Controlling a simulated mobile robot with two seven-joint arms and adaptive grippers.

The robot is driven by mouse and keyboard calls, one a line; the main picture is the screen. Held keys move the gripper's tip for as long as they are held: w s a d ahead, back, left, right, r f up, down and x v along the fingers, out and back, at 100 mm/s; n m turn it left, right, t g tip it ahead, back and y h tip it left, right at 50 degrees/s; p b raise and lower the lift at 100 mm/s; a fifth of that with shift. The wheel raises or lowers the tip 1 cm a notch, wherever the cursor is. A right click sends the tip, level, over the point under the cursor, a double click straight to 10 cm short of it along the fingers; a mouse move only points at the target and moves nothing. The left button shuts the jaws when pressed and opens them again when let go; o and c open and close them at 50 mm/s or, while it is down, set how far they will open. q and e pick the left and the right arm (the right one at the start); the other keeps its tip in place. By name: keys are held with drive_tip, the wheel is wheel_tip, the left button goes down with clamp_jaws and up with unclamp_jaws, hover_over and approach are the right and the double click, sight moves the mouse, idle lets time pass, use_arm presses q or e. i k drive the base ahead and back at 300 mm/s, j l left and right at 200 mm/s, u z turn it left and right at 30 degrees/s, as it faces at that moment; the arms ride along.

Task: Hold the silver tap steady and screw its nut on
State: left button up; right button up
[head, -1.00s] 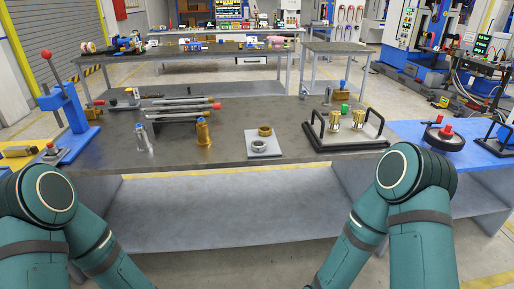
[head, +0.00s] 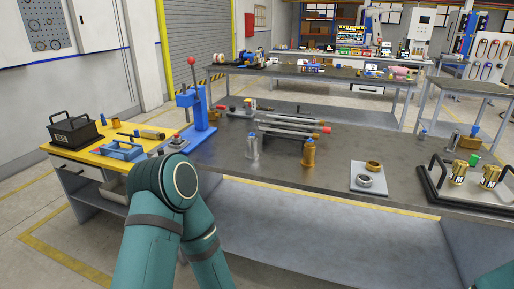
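The silver tap (head: 253,147) stands upright on the dark metal workbench (head: 340,145), left of a brass-coloured tap (head: 309,153). To their right, a pale square plate (head: 383,188) holds a silver nut (head: 364,181) at the front and a brass nut (head: 373,165) behind it. The silver nut is apart from the silver tap. My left arm shows at the lower left, but its gripper is out of view.
A tray with black handles (head: 432,197) holds brass parts at the right. Long rods with red ends (head: 292,129) lie behind the taps. A blue lever press (head: 198,115) stands left, beside a yellow-topped bench (head: 95,158). The bench front around the taps is clear.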

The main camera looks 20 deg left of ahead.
sight(252, 154)
drive_tip(key=i+l+u, duration=0.8)
drive_tip(key=l, duration=0.15)
drive_tip(key=i+l+u, duration=0.25)
drive_tip(key=l, duration=0.15)
drive_tip(key=k, duration=0.1)
